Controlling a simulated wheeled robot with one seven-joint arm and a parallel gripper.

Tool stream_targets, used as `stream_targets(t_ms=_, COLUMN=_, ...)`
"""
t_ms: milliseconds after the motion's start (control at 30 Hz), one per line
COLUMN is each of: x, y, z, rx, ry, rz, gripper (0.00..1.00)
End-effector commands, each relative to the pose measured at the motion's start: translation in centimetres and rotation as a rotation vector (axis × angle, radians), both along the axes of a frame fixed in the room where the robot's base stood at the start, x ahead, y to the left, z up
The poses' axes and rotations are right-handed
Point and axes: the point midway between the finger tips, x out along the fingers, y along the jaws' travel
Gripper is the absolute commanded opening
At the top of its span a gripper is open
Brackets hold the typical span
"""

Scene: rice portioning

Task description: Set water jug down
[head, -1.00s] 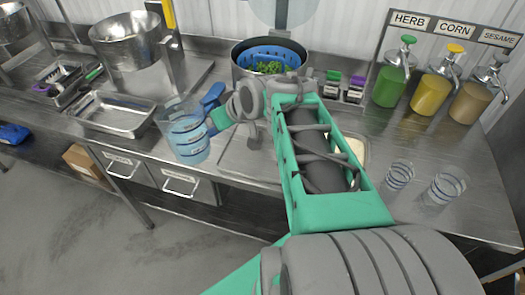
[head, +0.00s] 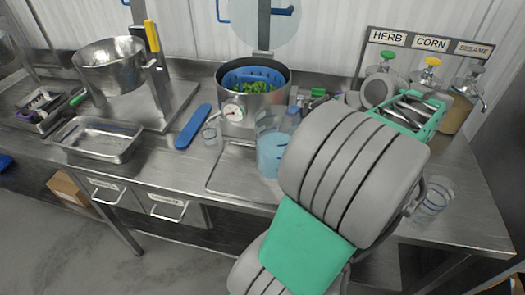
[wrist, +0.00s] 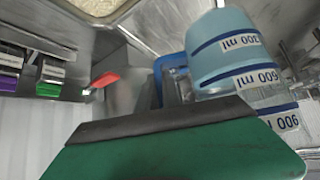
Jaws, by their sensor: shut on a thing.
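The water jug (head: 272,150) is a clear container with bluish water and blue measuring bands. In the head view it stands upright over the metal tray area in front of the pot, just left of my arm. In the wrist view the jug (wrist: 225,50) shows at the upper right with its ml labels upside down. My gripper (wrist: 172,88) is shut at the jug's blue handle, beside the body. In the head view my arm hides the gripper. I cannot tell whether the jug's base touches the surface.
A steel pot (head: 256,108) with a blue basket of greens stands behind the jug. A flat metal tray (head: 228,172) lies beneath. An empty steel pan (head: 100,140) sits farther left.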

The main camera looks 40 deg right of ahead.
Motion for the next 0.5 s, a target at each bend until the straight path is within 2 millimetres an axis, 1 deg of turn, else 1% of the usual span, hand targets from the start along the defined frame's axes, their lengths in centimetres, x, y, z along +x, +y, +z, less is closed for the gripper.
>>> stream_targets(t_ms=33, x=1.3, y=0.1, z=-0.3, rx=0.003, ry=-0.002, rz=0.006, gripper=0.00)
stream_targets(t_ms=267, x=7.1, y=-0.1, z=-2.8, rx=0.003, ry=-0.001, rz=0.006, gripper=0.00)
stream_targets(t_ms=300, x=7.8, y=-0.1, z=-3.9, rx=0.006, ry=0.000, rz=0.004, gripper=0.00)
stream_targets(t_ms=400, x=9.4, y=-0.3, z=-5.9, rx=0.005, ry=-0.001, rz=0.002, gripper=0.00)
stream_targets(t_ms=500, x=10.5, y=-0.4, z=-7.2, rx=0.003, ry=-0.001, rz=0.001, gripper=0.00)
